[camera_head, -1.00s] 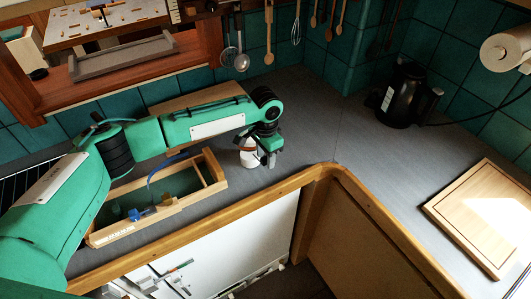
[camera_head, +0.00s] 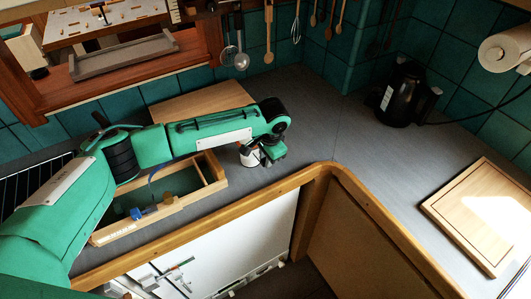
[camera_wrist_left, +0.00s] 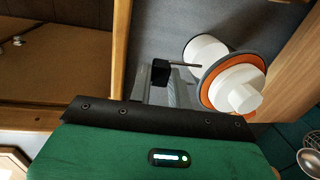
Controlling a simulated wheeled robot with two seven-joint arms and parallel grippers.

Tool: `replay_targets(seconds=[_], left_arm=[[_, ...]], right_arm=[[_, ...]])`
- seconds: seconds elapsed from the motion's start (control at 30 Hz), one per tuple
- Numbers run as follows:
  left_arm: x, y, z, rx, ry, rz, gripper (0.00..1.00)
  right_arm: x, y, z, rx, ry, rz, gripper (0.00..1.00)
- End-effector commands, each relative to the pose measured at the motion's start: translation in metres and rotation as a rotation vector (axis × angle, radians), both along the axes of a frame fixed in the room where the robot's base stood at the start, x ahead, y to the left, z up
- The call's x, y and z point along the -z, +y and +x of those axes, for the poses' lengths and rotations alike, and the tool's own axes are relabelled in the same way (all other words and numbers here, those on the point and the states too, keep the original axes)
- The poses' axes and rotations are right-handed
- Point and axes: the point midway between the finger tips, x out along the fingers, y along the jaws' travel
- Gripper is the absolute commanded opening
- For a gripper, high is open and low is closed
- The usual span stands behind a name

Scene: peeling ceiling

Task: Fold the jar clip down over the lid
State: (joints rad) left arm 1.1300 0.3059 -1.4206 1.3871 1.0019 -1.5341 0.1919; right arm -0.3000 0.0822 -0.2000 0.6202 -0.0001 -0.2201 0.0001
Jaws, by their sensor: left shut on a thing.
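A white jar (camera_head: 249,156) stands on the grey counter beside the wooden tray, partly hidden by my left wrist. My left gripper (camera_head: 273,153) is right beside the jar. In the wrist view its fingers (camera_wrist_left: 172,78) are close together at the thin dark wire of the jar clip (camera_wrist_left: 186,65), which reaches toward the jar's rim. The gripper's exact hold is hard to see. My right gripper is out of view.
A wooden tray (camera_head: 212,187) with small items lies left of the jar, under my left arm. A wooden board (camera_head: 205,99) lies behind the arm. A black kettle (camera_head: 404,95) and a cutting board (camera_head: 485,215) are at the right. The wooden counter edge (camera_head: 290,187) runs close in front.

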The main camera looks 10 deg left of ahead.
Motion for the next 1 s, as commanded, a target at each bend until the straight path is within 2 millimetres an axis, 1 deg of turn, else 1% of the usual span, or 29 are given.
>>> replay_targets(seconds=[0.03, 0.13, 0.5, 0.7, 1.0], left_arm=[[0.001, -0.002, -0.002, 0.003, -0.024, 0.022, 0.0], [0.005, -0.003, -0.004, 0.003, -0.084, 0.07, 0.0], [0.021, -0.004, -0.005, 0.001, -0.273, 0.226, 0.0], [0.026, -0.004, -0.005, 0.0, -0.329, 0.272, 0.0], [0.027, -0.003, -0.004, -0.001, -0.351, 0.292, 0.0]], right_arm=[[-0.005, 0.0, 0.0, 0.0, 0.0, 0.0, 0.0], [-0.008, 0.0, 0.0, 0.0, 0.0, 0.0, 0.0], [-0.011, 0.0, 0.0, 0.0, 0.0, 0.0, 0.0], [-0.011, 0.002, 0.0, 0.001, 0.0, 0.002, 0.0], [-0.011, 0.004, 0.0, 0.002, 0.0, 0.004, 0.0]])
